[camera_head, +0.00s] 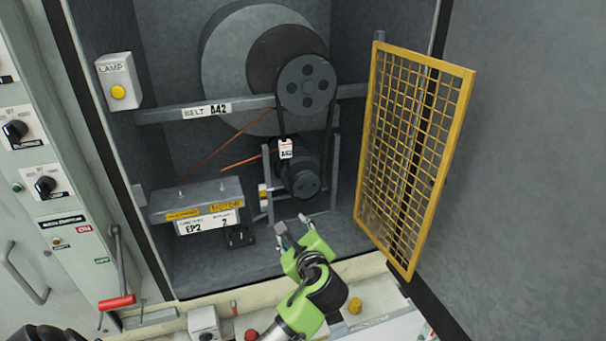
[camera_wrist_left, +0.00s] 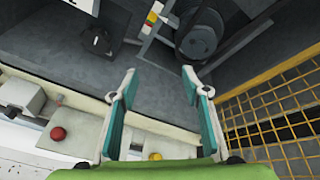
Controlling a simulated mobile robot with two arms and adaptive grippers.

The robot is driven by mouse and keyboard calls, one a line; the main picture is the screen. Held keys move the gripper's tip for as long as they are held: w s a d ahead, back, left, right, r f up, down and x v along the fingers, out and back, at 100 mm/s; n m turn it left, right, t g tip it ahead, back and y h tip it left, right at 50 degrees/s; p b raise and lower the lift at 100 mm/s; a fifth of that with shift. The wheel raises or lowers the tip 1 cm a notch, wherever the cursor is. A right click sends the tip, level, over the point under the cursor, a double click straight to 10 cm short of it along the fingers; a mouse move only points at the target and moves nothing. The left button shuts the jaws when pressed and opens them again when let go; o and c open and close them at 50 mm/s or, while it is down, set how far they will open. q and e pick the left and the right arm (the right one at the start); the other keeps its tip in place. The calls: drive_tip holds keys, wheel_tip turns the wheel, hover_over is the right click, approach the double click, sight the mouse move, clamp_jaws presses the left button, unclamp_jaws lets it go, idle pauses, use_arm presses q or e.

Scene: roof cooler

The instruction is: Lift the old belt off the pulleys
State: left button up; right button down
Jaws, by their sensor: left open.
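The old belt (camera_head: 331,130) is a thin dark loop in the head view. It runs from the large upper pulley (camera_head: 306,83), a dark disc with round holes, down to the small motor pulley (camera_head: 305,185). Its lower part is hard to tell from the dark motor. My left gripper (camera_head: 291,224) is open and empty, in front of and below the motor, apart from the belt. In the left wrist view its two fingers (camera_wrist_left: 150,86) are spread wide, with the motor pulley (camera_wrist_left: 200,40) beyond them. My right gripper is not in view.
A yellow mesh guard (camera_head: 415,155) stands swung open on the right. A crossbar labelled BELT A42 (camera_head: 180,112) spans the cabinet. A motor box (camera_head: 195,198) sits left of the motor. A red-handled lever (camera_head: 117,302) is at lower left. The cabinet floor near the gripper is mostly clear.

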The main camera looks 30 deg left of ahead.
use_arm(q)
drive_tip(key=w+a+r+m+t+y, duration=0.2)
drive_tip(key=w+r+m+y, duration=0.35)
drive_tip(key=r, duration=0.65)
drive_tip(key=h+b, duration=0.2)
drive_tip(key=b, duration=0.3)
approach(286, 149)
drive_tip(key=shift+m, duration=0.35)
drive_tip(key=x, duration=0.4)
drive_tip(key=shift+f, duration=0.35)
drive_tip(key=x, duration=0.3)
drive_tip(key=p+x, duration=0.1)
drive_tip(key=x, duration=0.1)
drive_tip(key=shift+w+a+r, duration=0.25)
drive_tip(key=shift+w+r, duration=0.05)
drive_tip(key=shift+r, duration=0.1)
drive_tip(key=shift+x, duration=0.8)
drive_tip(key=shift+d, duration=0.1)
clamp_jaws()
